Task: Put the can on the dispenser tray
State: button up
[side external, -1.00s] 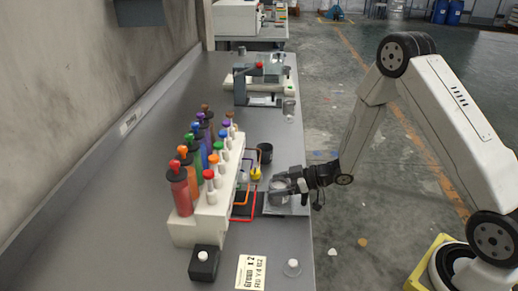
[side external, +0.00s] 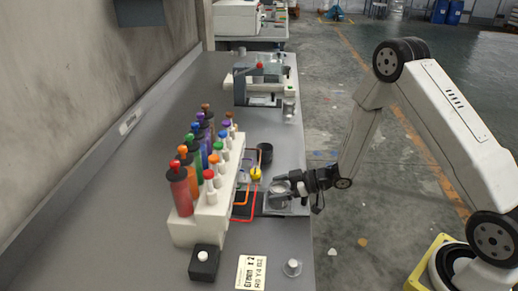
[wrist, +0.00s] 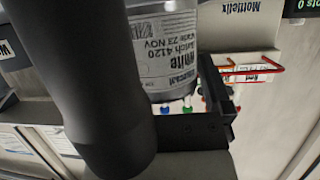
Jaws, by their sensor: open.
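The can (wrist: 165,52) is a pale metal can with a printed label reading White, seen close up in the wrist view. In the side view the can (side external: 279,196) stands on a small grey plate (side external: 299,207) at the bench's right edge, in front of the paint dispenser (side external: 212,215). My gripper (side external: 282,189) is open around the can, with its fingers beside it. In the wrist view a dark finger covers part of the can. I cannot tell for certain which surface is the dispenser tray; a dark plate (side external: 242,208) lies left of the can.
Coloured bottles (side external: 180,190) stand along the dispenser. Coloured wire outlines (side external: 243,212), a yellow item (side external: 255,174) and a black cup (side external: 265,153) are close by. A black box with a white button (side external: 204,262) and a label card (side external: 251,272) lie nearer. The left bench is clear.

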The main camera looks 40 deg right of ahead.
jog(key=shift+r, duration=0.1)
jog(key=shift+s+d+r, duration=0.1)
jog(key=v, duration=1.1)
jog(key=shift+s+d+r, duration=0.15)
jog(key=shift+s+d, duration=0.05)
jog(key=shift+s, duration=0.05)
jog(key=shift+w, duration=0.15)
jog(key=s+a+r+m+g+h, duration=0.6)
jog(key=s+m+g+h, duration=0.1)
jog(key=s, duration=0.3)
jog(key=shift+s+r+m+g+h, duration=0.2)
jog(key=shift+m+g+h, duration=0.25)
jog(key=shift+h, duration=0.45)
